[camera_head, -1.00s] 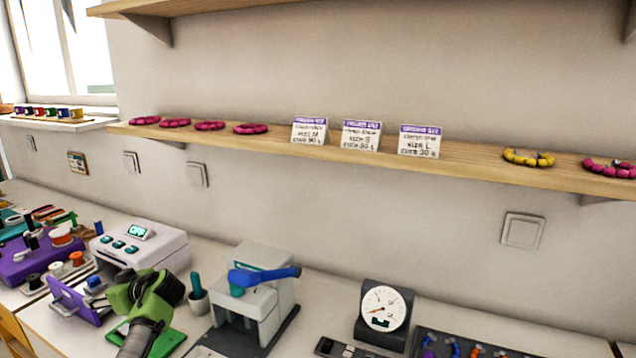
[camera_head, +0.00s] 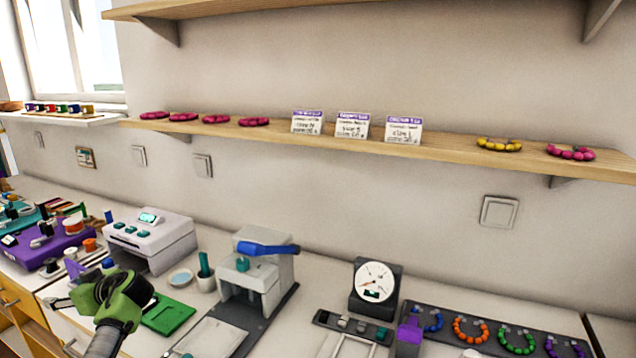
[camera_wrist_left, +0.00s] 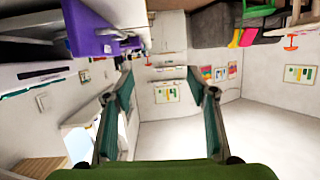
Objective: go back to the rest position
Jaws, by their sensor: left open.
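My left arm with its green wrist comes in at the lower left of the head view. My left gripper (camera_head: 60,303) points left, low in front of the white device with a small screen. In the left wrist view the two teal-padded fingers of the left gripper (camera_wrist_left: 160,98) stand wide apart with nothing between them. Beyond them are the room's far wall and pale floor. My right gripper does not show in either view.
A press with a blue handle (camera_head: 266,248), a dial gauge (camera_head: 374,281) and a dark bead board (camera_head: 440,312) stand on the bench. A green mat (camera_head: 168,315) lies right of my wrist. Above runs a wooden shelf (camera_head: 450,148) with bracelets and cards.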

